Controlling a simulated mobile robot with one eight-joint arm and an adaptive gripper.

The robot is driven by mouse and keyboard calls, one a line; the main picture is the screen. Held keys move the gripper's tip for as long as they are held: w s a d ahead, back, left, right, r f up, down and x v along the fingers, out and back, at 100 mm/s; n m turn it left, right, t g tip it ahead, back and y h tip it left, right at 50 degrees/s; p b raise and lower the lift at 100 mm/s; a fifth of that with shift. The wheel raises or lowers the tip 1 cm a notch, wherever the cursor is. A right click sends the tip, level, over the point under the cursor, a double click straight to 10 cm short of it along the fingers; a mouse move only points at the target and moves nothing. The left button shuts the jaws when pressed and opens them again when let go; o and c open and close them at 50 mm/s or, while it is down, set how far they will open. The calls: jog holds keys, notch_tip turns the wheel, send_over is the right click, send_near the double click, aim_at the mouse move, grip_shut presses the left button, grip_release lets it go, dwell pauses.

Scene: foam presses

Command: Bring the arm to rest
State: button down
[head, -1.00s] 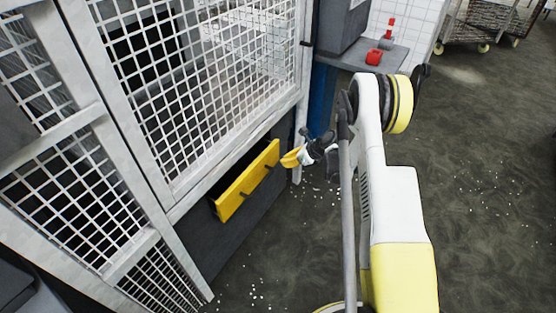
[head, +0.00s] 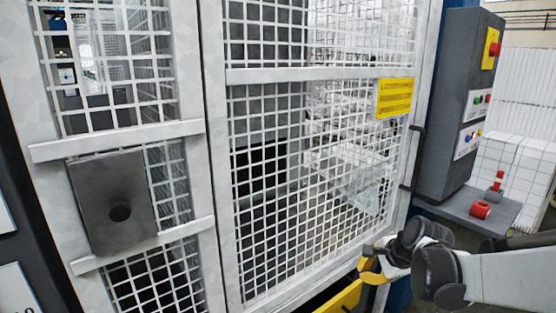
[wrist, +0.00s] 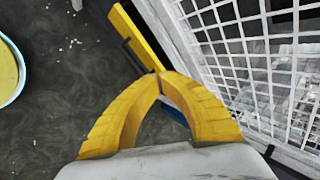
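My gripper (wrist: 162,77) has two yellow fingers whose tips meet in the wrist view, with nothing visible between them. In the head view, my gripper (head: 369,270) is beside the lower right corner of the mesh door, near the right end of a yellow drawer front (head: 342,299). My arm reaches in from the right edge. The drawer front (wrist: 138,36) with a dark handle lies just beyond the fingertips in the wrist view. I cannot tell whether the fingertips touch it.
A white mesh door (head: 300,180) fills the middle. A grey control box (head: 460,110) stands at the right, above a shelf (head: 465,208) holding a red ring-shaped part (head: 481,210).

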jog(key=s+a+r+n+h, duration=0.1)
jog(key=s+r+n, duration=0.1)
jog(key=s+n, duration=0.3)
jog(key=s+a+r+n+h, duration=0.1)
jog(key=s+n, duration=0.4)
jog(key=s, duration=0.6)
jog(key=s+a+r+n, duration=0.2)
jog(key=s+n, duration=0.3)
jog(key=s, duration=0.3)
jog(key=shift+s+a+r+n+t+h, duration=0.3)
jog(key=shift+r+t+h, duration=0.1)
jog(key=shift+r, duration=0.4)
